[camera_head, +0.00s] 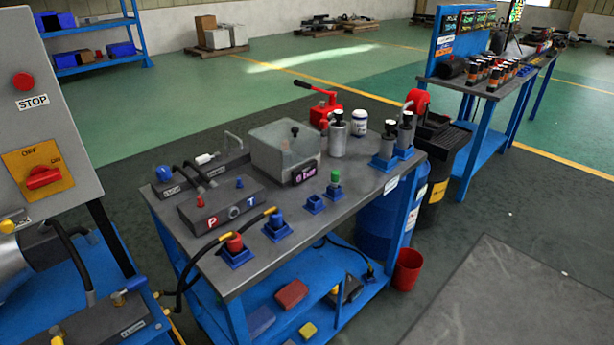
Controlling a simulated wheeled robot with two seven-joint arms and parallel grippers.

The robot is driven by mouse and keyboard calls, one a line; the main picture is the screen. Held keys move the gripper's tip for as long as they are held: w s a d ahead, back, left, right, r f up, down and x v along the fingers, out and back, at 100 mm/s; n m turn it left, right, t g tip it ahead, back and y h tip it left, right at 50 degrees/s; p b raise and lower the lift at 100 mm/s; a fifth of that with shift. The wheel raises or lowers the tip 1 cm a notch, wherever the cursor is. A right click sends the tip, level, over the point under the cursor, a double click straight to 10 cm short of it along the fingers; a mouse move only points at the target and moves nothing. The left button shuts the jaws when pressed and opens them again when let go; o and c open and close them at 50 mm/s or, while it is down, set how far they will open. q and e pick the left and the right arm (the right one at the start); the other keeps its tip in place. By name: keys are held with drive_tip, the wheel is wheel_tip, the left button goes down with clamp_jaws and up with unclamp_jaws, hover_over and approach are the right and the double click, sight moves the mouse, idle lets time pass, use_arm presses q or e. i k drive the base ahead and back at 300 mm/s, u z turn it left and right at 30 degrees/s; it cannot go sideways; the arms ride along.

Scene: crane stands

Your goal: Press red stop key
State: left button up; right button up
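The red stop key (23,81) is a round red button on a grey control panel (70,110) at the upper left of the head view. A white label reading STOP (33,102) sits just below it. Lower on the same panel is a red rotary switch (43,177) on an orange plate. Nothing covers the stop key. Neither of my grippers shows in this view.
A blue workbench (350,195) with hoses, fittings and a grey box (285,150) fills the middle. Another bench (480,90) stands behind right. A red bucket (407,269) is on the floor. Machinery (105,315) sits below the panel. Open green floor lies behind.

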sight(23, 82)
drive_tip(key=u, duration=1.85)
